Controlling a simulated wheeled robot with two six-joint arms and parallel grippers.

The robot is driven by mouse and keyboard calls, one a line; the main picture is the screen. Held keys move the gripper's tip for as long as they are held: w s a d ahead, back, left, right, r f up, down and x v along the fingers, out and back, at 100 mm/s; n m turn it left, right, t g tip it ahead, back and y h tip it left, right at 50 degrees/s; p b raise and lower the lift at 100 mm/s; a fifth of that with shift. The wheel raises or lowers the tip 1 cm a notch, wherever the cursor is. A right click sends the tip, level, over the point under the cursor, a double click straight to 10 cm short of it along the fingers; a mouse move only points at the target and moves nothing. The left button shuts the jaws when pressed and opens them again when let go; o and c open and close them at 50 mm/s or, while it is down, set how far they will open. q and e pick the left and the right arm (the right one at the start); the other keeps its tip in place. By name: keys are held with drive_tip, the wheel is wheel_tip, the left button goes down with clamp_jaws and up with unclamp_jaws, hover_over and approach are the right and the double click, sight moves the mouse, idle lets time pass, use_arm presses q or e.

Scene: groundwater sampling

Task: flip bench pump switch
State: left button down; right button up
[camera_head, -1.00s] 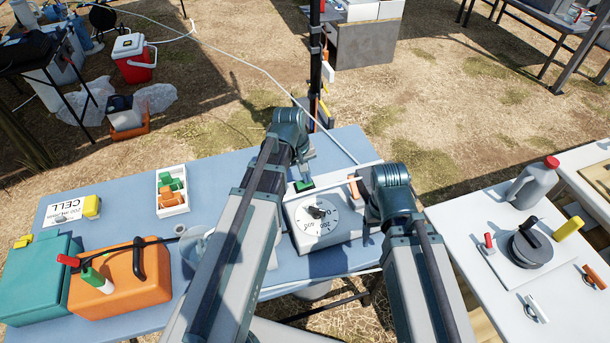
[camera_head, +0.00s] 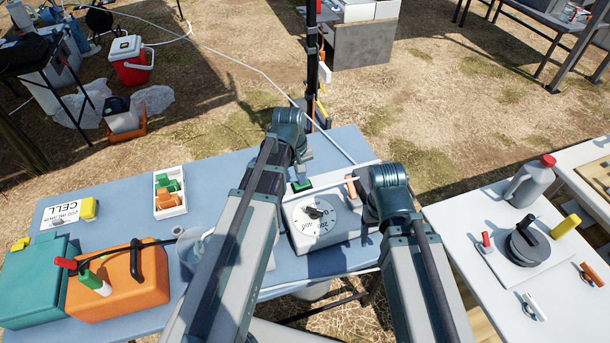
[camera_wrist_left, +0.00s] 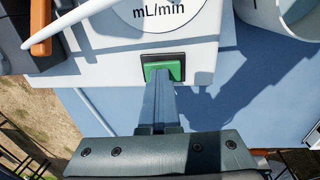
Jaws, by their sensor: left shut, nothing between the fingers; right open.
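The bench pump (camera_head: 330,233) is a white box with a round mL/min dial (camera_head: 314,215); it also shows in the left wrist view (camera_wrist_left: 110,45). Its green rocker switch (camera_wrist_left: 165,70) sits in a dark frame near the edge of the casing, and shows small in the head view (camera_head: 302,186). My left gripper (camera_wrist_left: 162,82) is shut and empty, its fingertips over the lower edge of the switch. I cannot tell whether they touch it or which way the switch is tipped. My right arm stands right of the pump; its gripper is hidden.
An orange lever (camera_head: 352,188) and a pale tube lie along the pump's far side. A white tray (camera_head: 170,211) with green and orange pieces, an orange case (camera_head: 120,295) and a teal case (camera_head: 35,290) stand left. A white side table (camera_head: 470,205) is at right.

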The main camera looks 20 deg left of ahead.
use_arm(q)
drive_tip(key=shift+s+a, duration=0.3)
drive_tip(key=shift+a, duration=0.15)
drive_tip(key=shift+w, duration=0.1)
drive_tip(key=shift+r+p, duration=0.5)
drive_tip(key=shift+p, duration=0.1)
wheel_tip(320, 180, up, 13)
drive_tip(key=s+a+p, duration=0.1)
drive_tip(key=p, duration=1.1)
drive_tip(key=shift+s+a+p, duration=0.25)
drive_tip(key=shift+a+p, duration=0.1)
drive_tip(key=shift+a, duration=0.05)
drive_tip(key=shift+f, duration=0.15)
